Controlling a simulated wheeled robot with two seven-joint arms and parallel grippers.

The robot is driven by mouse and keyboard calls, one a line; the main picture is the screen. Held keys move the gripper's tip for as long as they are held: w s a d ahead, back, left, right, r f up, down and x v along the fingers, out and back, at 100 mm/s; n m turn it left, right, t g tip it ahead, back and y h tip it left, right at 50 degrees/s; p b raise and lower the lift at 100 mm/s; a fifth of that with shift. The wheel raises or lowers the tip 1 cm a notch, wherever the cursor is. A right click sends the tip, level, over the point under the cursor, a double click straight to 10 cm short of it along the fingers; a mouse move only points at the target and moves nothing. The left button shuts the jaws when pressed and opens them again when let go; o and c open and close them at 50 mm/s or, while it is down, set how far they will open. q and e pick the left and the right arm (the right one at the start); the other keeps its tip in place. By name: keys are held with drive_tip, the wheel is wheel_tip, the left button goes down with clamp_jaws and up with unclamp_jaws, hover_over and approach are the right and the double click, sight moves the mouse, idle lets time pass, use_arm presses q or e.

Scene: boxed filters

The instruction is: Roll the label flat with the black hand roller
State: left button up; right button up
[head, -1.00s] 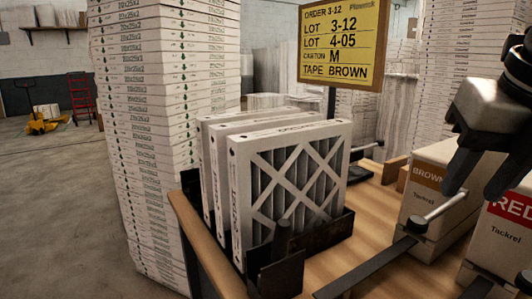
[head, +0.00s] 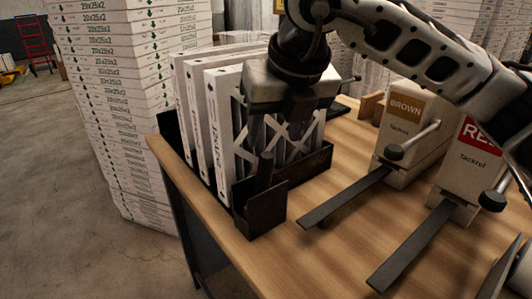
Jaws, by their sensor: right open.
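My right gripper (head: 280,135) points down in front of the boxed filters, open and empty. Below its fingers, a dark upright handle (head: 265,172) stands in a small black holder (head: 262,212) at the front corner of the filter rack. It looks like the black hand roller's handle; its roller end is hidden. Several white-framed filters (head: 205,130) stand upright in the black rack, and my gripper and arm cover much of the front one. I cannot make out a loose or stuck label on the front filter. My left gripper is out of view.
A BROWN tape dispenser (head: 402,125) and a RED one (head: 468,165) stand on the right of the wooden table (head: 330,245), each with a long dark bar reaching forward. A tall carton stack (head: 115,120) rises behind the left edge.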

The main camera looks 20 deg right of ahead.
sight(268, 156)
drive_tip(key=p+x, duration=0.1)
drive_tip(key=x, duration=0.6)
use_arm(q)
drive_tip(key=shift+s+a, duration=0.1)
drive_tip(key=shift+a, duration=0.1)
use_arm(e)
drive_tip(key=shift+w+f, duration=0.2)
drive_tip(key=shift+f, duration=0.35)
clamp_jaws()
drive_tip(key=c, duration=0.9)
unclamp_jaws()
drive_tip(key=shift+c, duration=0.8)
drive_tip(key=shift+r, duration=0.1)
